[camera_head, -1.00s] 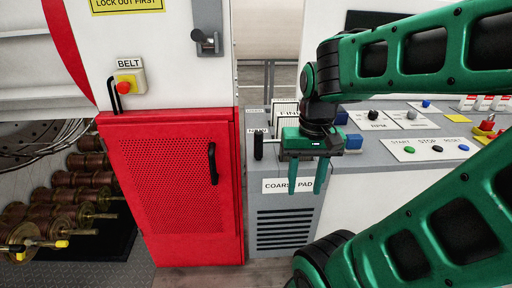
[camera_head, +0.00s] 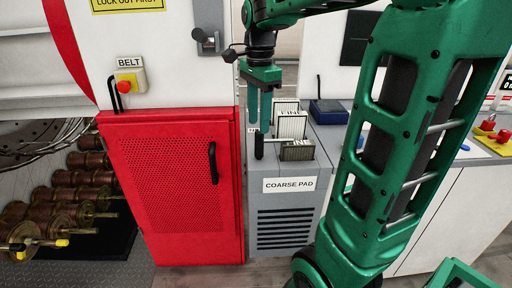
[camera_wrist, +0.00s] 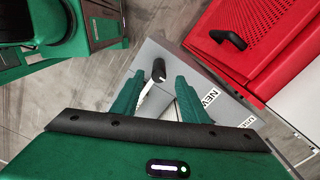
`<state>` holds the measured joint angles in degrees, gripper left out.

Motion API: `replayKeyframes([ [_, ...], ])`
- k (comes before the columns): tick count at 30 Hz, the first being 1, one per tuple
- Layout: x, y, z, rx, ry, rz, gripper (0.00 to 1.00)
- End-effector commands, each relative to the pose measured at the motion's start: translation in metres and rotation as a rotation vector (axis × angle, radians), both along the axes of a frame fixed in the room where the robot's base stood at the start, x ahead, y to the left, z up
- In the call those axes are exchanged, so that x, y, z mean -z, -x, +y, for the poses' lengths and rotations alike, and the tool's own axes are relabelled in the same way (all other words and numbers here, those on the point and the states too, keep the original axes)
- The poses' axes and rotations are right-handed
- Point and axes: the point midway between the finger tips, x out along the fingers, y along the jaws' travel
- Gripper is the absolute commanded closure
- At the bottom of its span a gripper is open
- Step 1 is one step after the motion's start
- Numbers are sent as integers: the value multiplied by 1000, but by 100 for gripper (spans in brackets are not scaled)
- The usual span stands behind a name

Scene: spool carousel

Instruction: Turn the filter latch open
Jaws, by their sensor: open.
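The likely filter latch is a small upright black-handled lever (camera_head: 259,146) at the left end of the grey filter box (camera_head: 285,212) labelled COARSE PAD. My gripper (camera_head: 259,126) points down just above the lever, its two green fingers apart. In the wrist view, the black handle (camera_wrist: 158,70) shows between and slightly beyond the fingertips (camera_wrist: 157,82). The gripper is open and empty. Whether a finger touches the lever cannot be told.
A red perforated door (camera_head: 172,185) with a black handle stands left of the filter box. Upright pads marked FINE (camera_head: 291,125) stand in the box top, close right of the gripper. A blue block (camera_head: 328,112) sits behind. My arm covers much of the panel at right.

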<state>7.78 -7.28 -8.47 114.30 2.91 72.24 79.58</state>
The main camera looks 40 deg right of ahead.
Motion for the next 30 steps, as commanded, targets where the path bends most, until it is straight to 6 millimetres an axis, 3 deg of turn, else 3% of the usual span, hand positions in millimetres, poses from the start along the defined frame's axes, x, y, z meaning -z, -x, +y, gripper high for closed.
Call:
replayKeyframes([
  [9,56,1,0,-3,-1,3,60],
  [15,82,1,0,-3,0,2,60],
  [21,94,1,0,-3,0,0,60],
  [29,95,1,0,-3,0,-1,60],
  [30,95,1,0,-3,0,-1,65],
])
